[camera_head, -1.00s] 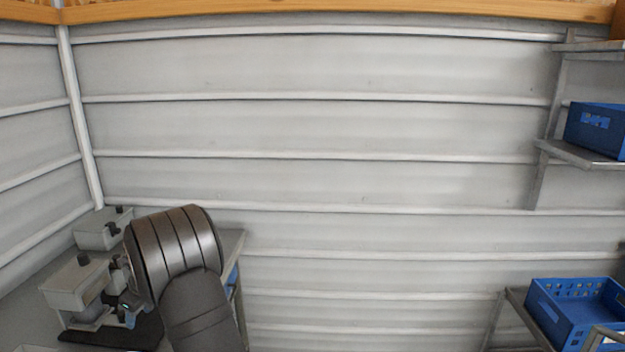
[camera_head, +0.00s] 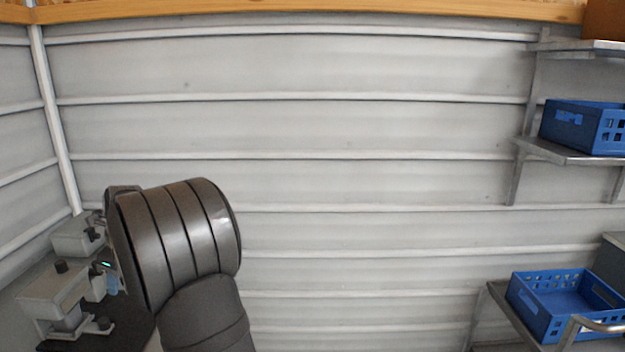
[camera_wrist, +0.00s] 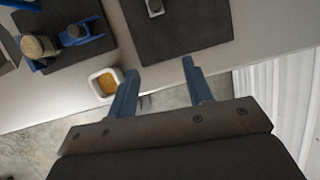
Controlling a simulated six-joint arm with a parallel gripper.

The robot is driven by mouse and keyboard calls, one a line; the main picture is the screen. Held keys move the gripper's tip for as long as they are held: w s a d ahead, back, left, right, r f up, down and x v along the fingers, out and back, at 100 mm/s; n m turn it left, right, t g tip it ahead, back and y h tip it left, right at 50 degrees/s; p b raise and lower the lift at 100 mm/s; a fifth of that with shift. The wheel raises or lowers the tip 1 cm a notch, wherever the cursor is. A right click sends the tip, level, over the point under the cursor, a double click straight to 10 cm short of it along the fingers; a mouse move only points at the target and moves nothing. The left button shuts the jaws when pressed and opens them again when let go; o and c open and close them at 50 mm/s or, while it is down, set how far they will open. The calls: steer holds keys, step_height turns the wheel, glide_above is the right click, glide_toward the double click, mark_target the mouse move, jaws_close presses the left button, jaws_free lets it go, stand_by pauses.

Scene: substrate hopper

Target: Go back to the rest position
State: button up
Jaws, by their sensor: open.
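In the wrist view my gripper (camera_wrist: 160,84) shows two blue fingers spread apart with nothing between them. It hangs over the front edge of a grey table (camera_wrist: 160,68), with the floor below. A small white dish (camera_wrist: 105,83) with yellowish contents sits at the table edge, just left of the left finger.
Grey dispensers (camera_head: 62,295) stand on the table at the left. Dark mats (camera_wrist: 178,30) lie on the table, one carrying a blue device (camera_wrist: 85,38). Blue crates (camera_head: 562,305) sit on shelves at the right. The space before the wall is clear.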

steer(key=s+a+n+h, duration=0.1)
steer(key=n, duration=0.3)
steer(key=s+a+n+t+h, duration=0.1)
steer(key=n, duration=0.3)
steer(key=s+a+n+t, duration=0.1)
steer(key=a+n, duration=0.1)
steer(key=n, duration=0.2)
steer(key=shift+s+f+n+h, duration=0.25)
steer(key=shift+s+n+h, duration=0.05)
steer(key=shift+n+h, duration=0.1)
